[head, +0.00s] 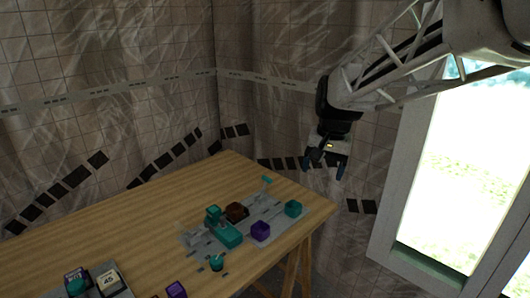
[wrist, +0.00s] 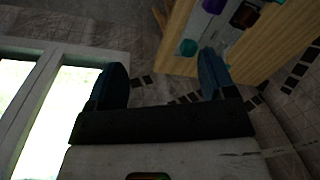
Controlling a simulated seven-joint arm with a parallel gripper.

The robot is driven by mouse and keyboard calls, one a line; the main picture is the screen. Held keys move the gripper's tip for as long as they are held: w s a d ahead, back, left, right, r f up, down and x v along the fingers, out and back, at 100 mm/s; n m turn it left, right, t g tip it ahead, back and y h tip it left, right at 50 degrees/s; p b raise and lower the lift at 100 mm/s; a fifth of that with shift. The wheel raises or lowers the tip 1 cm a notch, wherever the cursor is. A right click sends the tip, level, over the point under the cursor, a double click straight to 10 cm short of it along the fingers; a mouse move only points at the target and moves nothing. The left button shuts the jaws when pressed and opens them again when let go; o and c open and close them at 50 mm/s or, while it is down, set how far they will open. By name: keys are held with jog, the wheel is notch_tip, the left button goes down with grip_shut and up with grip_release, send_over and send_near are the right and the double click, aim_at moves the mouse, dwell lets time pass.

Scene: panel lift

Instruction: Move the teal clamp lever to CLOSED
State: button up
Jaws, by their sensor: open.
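Several teal parts sit on a grey panel on the table. They include a teal block with a raised knob (head: 228,236), a teal cube-like piece (head: 293,208) at the panel's right, a small teal knob (head: 216,262) at its front and a flat teal piece (head: 266,180) at its back. I cannot tell which is the clamp lever, and no CLOSED mark is readable. My gripper (head: 324,168) is open and empty, high above and beyond the table's right end. In the wrist view its fingers (wrist: 162,80) are apart, with a teal piece (wrist: 188,47) beyond them.
The wooden table (head: 130,215) also holds a brown block (head: 236,210), a purple block (head: 260,230) and another purple block (head: 176,290). A second grey panel with a block marked 45 (head: 109,282) is at the front left. A bright window (head: 460,180) stands at the right.

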jog(key=w+a+f+m, duration=0.1)
jog(key=w, duration=0.5)
jog(key=w+a+f, duration=0.2)
jog(key=w, duration=0.4)
jog(key=m+g+y, duration=0.2)
jog(key=m+g, duration=0.2)
send_over(266, 182)
jog(key=w+d, duration=0.2)
jog(key=w, duration=0.1)
notch_tip(266, 182, down, 21)
jog(key=shift+s, duration=0.2)
jog(key=shift+x, duration=3.85)
jog(key=shift+w, duration=0.1)
jog(key=c, duration=1.3)
